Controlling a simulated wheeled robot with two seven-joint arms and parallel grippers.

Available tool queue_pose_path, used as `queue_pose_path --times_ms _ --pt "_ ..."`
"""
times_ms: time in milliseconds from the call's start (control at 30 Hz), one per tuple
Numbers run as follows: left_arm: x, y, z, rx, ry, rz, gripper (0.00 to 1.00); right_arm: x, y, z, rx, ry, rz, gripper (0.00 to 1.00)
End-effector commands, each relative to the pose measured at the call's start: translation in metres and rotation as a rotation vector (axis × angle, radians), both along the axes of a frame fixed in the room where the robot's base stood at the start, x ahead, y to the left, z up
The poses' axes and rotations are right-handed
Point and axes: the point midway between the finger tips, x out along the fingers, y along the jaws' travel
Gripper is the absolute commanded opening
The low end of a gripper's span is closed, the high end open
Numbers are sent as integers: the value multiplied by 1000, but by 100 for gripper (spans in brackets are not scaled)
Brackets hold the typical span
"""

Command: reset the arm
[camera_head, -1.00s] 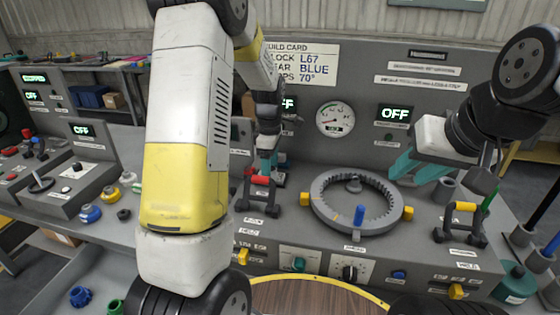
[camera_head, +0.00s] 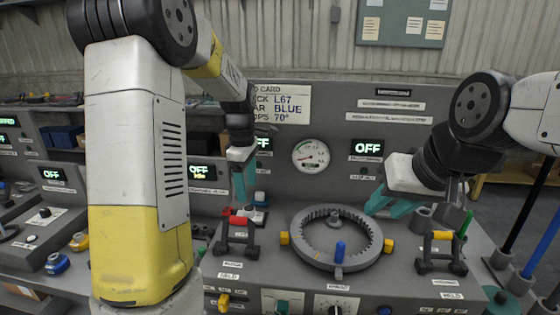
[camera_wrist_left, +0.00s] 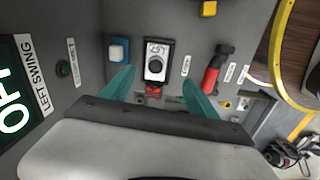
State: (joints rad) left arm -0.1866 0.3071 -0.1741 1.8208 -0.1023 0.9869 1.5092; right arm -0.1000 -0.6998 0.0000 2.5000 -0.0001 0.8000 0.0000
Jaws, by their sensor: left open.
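My left gripper (camera_head: 244,188) is open and empty, hanging over the panel left of the grey toothed ring (camera_head: 296,251). In the left wrist view its teal fingers (camera_wrist_left: 160,94) stand apart. I cannot tell whether either finger touches anything. My right gripper (camera_head: 388,203) is beside the ring's upper right; its teal fingers show, but their opening is unclear.
A yellow-handled lever (camera_head: 441,250) stands right of the ring, and the red-handled lever (camera_head: 237,232) stands left. A round gauge (camera_head: 311,156) and a build card (camera_head: 283,104) are on the upright panel behind. Blue and black poles (camera_head: 540,245) rise at the far right.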

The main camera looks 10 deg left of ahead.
Motion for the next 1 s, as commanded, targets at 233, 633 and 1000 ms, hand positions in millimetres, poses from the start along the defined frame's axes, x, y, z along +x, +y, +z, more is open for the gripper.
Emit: queue_pose_path --times_ms 233,633,1000 --pt "-70 -4 69 -35 -190 -441 69 0 0 0 0 0 0 36" --pt "-196 -16 111 159 -500 -1195 69 0 0 0 0 0 0 36" --pt "-231 -21 107 289 -572 -1437 69 0 0 0 0 0 0 36"
